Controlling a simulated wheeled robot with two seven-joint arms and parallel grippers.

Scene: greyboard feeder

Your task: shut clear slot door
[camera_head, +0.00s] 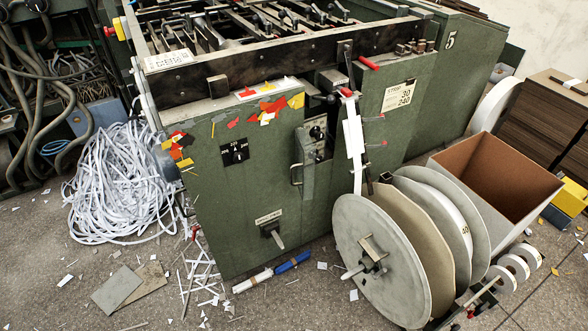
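A green machine (235,200) with a black top frame fills the middle of the head view. I cannot make out a clear slot door on it for certain. On its front, right of centre, is a narrow control panel (318,140) with black knobs. Neither of my grippers shows in this view.
Large grey reels (382,262) stand in front of the machine, beside an open brown box (500,170). A heap of white strips (120,185) lies at left. A white and blue tube (270,272) and paper scraps lie on the floor.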

